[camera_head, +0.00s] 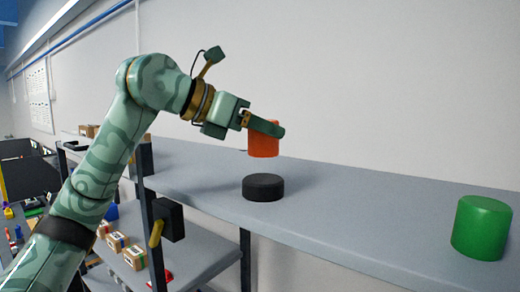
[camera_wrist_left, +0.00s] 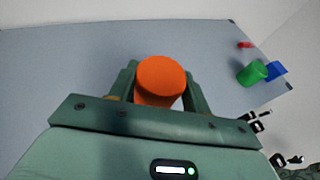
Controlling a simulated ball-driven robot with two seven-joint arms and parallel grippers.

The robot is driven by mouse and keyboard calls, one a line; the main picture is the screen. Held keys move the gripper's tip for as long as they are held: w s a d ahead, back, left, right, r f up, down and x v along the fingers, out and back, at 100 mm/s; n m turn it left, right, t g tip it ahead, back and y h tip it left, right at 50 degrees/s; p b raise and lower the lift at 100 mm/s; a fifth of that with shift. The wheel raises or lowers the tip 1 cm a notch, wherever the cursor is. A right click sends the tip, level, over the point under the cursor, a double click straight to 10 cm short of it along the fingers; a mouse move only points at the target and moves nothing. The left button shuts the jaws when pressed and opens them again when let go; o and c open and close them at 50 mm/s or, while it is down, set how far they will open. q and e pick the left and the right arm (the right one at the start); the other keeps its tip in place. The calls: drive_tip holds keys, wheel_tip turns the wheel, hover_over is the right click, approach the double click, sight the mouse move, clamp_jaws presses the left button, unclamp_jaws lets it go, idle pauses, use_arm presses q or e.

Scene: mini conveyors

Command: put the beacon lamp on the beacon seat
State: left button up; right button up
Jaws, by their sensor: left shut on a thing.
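The beacon lamp, an orange cylinder (camera_head: 263,145), hangs upright in my left gripper (camera_head: 266,127). In the left wrist view the lamp (camera_wrist_left: 160,78) sits between the two fingers, which are shut on it. The beacon seat, a low black round disc (camera_head: 263,188), lies on the grey shelf just below the lamp in the head view. A gap shows between the lamp's underside and the seat's top, so they are apart. The seat is hidden in the left wrist view. My right gripper is not in view.
A green cylinder (camera_head: 482,228) stands on the grey shelf (camera_head: 370,215) at the right. The left wrist view also shows a blue block (camera_wrist_left: 276,70) and a small red thing (camera_wrist_left: 244,45). Boxes (camera_head: 117,242) lie on a lower shelf. The shelf around the seat is clear.

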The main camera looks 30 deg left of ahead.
sight(260, 152)
use_arm(q)
drive_tip(key=shift+w+a+f, duration=0.25)
drive_tip(key=shift+w+f, duration=0.2)
drive_tip(key=shift+f, duration=0.2)
wheel_tip(260, 152, down, 3)
drive_tip(key=shift+w+a+r, duration=0.1)
drive_tip(key=shift+w, duration=0.05)
drive_tip(key=shift+a+f, duration=0.1)
drive_tip(key=shift+f, duration=0.15)
drive_tip(key=shift+f+b, duration=0.1)
drive_tip(key=shift+b, duration=0.2)
drive_tip(key=o, duration=1)
drive_tip(key=shift+o, duration=0.2)
